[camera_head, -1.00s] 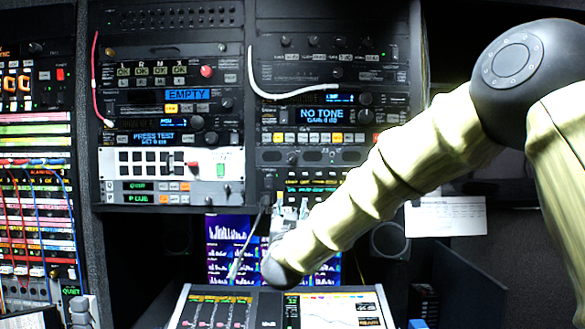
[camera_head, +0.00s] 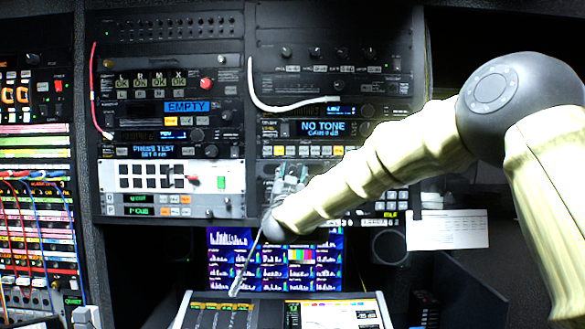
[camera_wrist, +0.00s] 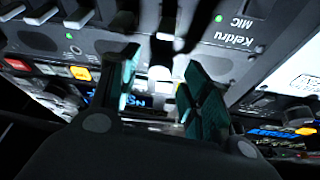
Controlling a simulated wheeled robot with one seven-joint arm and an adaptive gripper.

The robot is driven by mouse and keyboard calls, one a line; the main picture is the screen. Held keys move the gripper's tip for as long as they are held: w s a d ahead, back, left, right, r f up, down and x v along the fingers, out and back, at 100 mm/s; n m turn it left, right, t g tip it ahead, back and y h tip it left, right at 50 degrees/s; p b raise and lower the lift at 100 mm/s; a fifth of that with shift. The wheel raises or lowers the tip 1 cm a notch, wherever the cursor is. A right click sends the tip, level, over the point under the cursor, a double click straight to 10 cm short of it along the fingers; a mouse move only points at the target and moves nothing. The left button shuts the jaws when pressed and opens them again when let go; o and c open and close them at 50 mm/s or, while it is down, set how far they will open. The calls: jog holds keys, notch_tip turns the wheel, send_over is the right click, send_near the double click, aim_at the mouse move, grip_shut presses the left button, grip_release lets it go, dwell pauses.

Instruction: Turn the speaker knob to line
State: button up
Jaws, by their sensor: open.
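My gripper (camera_head: 289,176) is raised in front of the middle of the rack in the head view, with its teal fingertips pointing up. In the wrist view my gripper (camera_wrist: 160,82) is open, and I see nothing held between its fingers. Beyond the fingers is a pale panel (camera_wrist: 225,55) marked "Keldru" and "MIC", with levers or switches and small green lights. Several small dark knobs sit on the rack, one of them a round knob (camera_head: 366,115) right of the NO TONE display. I cannot read which one is the speaker knob. My gripper and arm hide part of the lower right rack.
A white cable (camera_head: 262,104) hangs across the right rack, and a red cable (camera_head: 93,85) runs down the left one. A console (camera_head: 270,312) stands below the screens (camera_head: 228,262). Patch cords (camera_head: 40,215) hang at far left.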

jog(key=shift+w+r, duration=0.25)
jog(key=shift+w, duration=0.4)
jog(key=c, duration=1)
jog(key=shift+c, duration=0.2)
